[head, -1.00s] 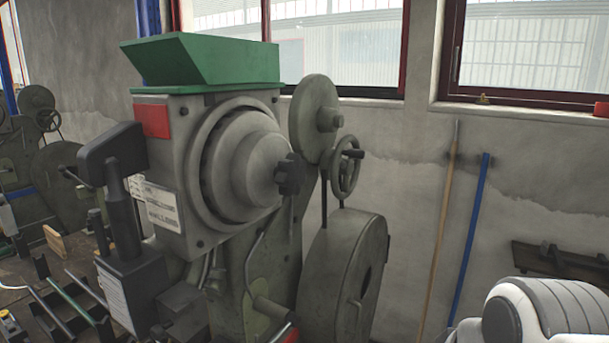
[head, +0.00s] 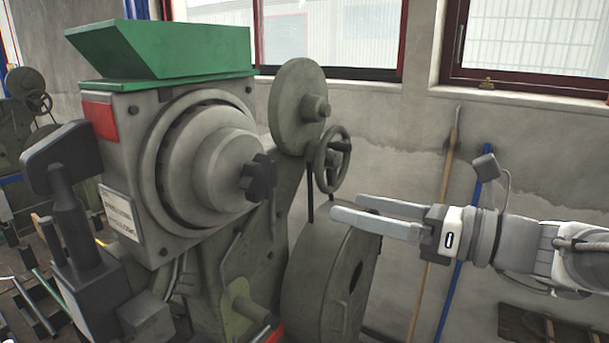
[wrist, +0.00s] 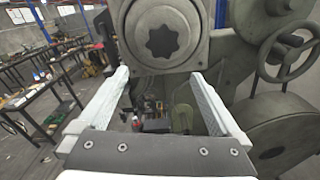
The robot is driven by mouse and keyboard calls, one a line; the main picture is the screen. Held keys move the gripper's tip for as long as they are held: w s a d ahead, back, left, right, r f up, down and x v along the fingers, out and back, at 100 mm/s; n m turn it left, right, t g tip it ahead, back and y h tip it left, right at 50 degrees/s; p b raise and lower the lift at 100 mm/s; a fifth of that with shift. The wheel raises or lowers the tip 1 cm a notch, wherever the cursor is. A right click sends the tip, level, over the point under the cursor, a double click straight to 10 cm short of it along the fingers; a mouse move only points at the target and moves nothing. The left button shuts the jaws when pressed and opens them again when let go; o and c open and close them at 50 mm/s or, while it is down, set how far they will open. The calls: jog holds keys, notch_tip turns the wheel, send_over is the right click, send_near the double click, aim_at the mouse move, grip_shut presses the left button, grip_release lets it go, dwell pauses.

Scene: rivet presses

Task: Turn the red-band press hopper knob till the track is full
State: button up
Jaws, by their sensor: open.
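The red-band press (head: 215,240) stands left of centre in the head view, with a red patch (head: 100,120) on its front. A green hopper (head: 165,50) sits on top. The dark lobed knob (head: 259,177) is at the centre of the round hopper drum (head: 205,160). In the wrist view the knob (wrist: 162,41) shows face-on at the top, beyond and above the fingertips. My gripper (head: 350,208) is open and empty, to the right of the knob and apart from it, fingers pointing left. The track's fill cannot be made out.
A spoked handwheel (head: 332,160) and a large flywheel (head: 330,275) stand right of the knob, near my fingers. A dark box on a post (head: 60,160) stands at the press's left. Brooms or poles (head: 440,220) lean on the wall behind my arm.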

aim_at(267, 180)
jog(key=x, duration=0.5)
jog(key=p+x, duration=0.1)
jog(key=x, duration=1.1)
jog(key=shift+w+r+p, duration=0.35)
jog(key=shift+p, duration=0.05)
jog(key=c, duration=1.1)
jog(key=shift+f+b, duration=0.15)
jog(key=shift+b, duration=0.5)
